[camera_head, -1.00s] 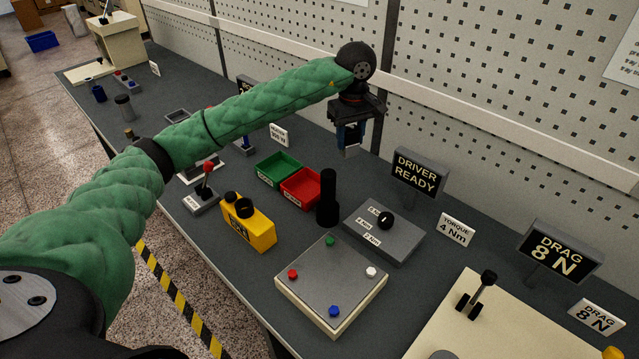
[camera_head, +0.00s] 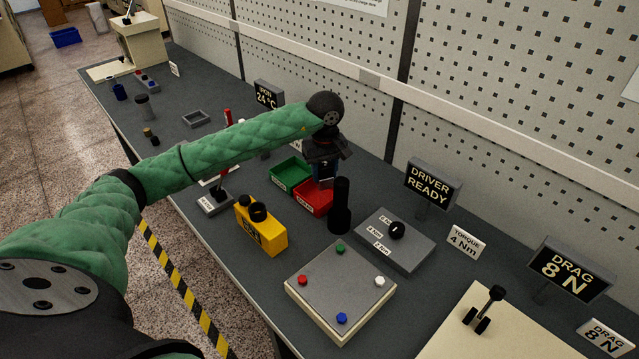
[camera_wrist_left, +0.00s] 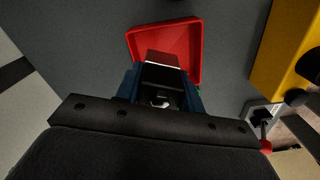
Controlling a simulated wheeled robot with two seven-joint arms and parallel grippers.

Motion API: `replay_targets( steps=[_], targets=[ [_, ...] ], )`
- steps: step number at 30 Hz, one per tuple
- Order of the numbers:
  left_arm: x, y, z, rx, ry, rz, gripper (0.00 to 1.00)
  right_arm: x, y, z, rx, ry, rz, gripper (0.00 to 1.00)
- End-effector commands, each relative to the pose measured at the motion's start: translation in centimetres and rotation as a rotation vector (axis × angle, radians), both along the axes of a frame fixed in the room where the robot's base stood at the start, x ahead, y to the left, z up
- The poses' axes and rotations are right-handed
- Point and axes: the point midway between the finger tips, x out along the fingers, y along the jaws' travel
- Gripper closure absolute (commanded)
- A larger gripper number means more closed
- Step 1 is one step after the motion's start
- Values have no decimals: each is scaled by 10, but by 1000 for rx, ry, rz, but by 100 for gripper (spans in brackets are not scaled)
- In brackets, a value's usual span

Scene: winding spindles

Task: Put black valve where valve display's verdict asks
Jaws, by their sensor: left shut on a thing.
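My left gripper (camera_head: 325,180) hangs over the red bin (camera_head: 306,206), fingers pointing down. Its blue fingers are shut on a dark thing, which I take to be the black valve (camera_wrist_left: 162,78); in the left wrist view it shows between them, in front of the red bin (camera_wrist_left: 197,45). The gripper hides most of the valve in the head view. My right gripper is not in view.
A black upright cylinder (camera_head: 340,208) stands close to the right of the red bin. A yellow box (camera_head: 264,236) is in front. A grey torque box (camera_head: 396,238) and a DRIVER READY sign (camera_head: 432,183) are to the right. A pegboard wall runs behind.

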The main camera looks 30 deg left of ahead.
Motion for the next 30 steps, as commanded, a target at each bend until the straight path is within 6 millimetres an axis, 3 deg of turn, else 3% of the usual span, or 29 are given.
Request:
replay_targets(
  steps=[8,18,30],
  targets=[
    [-6,13,-11,-1,-1,-1,88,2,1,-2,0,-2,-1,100],
    [-6,13,-48,0,0,-1,88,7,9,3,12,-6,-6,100],
    [-6,13,-49,0,-1,-1,88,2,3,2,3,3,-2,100]
  ],
)
